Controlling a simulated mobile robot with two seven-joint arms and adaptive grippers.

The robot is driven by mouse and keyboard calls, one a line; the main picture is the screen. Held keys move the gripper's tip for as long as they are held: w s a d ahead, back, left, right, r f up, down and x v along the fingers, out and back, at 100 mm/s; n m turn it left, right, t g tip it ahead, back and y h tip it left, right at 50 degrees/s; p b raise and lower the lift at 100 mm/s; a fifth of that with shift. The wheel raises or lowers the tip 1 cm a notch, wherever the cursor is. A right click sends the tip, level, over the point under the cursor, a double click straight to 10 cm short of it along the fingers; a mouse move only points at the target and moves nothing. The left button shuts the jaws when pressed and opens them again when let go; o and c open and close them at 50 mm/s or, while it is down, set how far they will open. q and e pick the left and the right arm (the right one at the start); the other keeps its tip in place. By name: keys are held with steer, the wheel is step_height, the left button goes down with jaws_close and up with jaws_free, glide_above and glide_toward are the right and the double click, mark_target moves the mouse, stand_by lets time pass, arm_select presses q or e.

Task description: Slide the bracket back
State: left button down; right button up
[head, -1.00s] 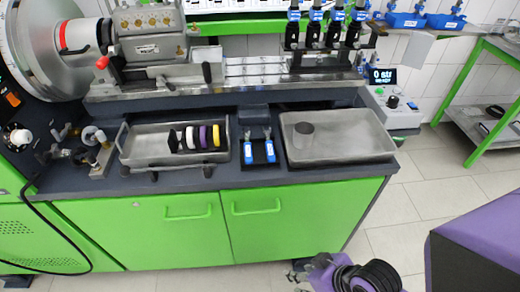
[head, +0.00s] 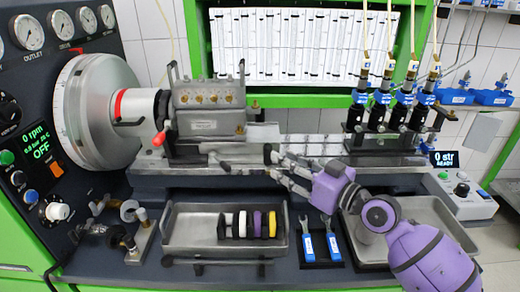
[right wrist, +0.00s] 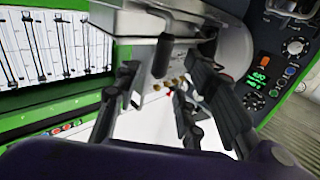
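A grey metal bracket assembly (head: 208,122) with a row of brass fittings sits on the bench rail, right of the large disc. It has upright black-tipped levers and a black-tipped handle (head: 268,153) low at its right end. My right gripper (head: 283,168) reaches in from the right, its fingers close to this low handle. In the right wrist view my right gripper (right wrist: 152,115) has its dark fingers spread apart. A black handle (right wrist: 162,55) shows between and beyond them; I cannot tell whether they touch it. My left gripper is out of view.
A tray (head: 185,238) holding several coloured rings stands in front of the rail. Blue-handled tools (head: 308,248) lie right of it. Another tray (head: 437,212) is partly hidden by my right arm. Several blue-capped injectors (head: 382,98) stand at the rail's right end.

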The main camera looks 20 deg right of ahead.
mark_target(270, 153)
steer(key=p+x, duration=0.1)
steer(key=x, duration=0.5)
steer(key=shift+a+r, duration=0.1)
steer(key=shift+r, duration=0.1)
steer(key=shift+w+a+f, duration=0.15)
steer(key=shift+w+a, duration=0.05)
steer(key=shift+w, duration=0.2)
steer(key=shift+c, duration=0.4)
steer(key=c, duration=0.8)
jaws_close()
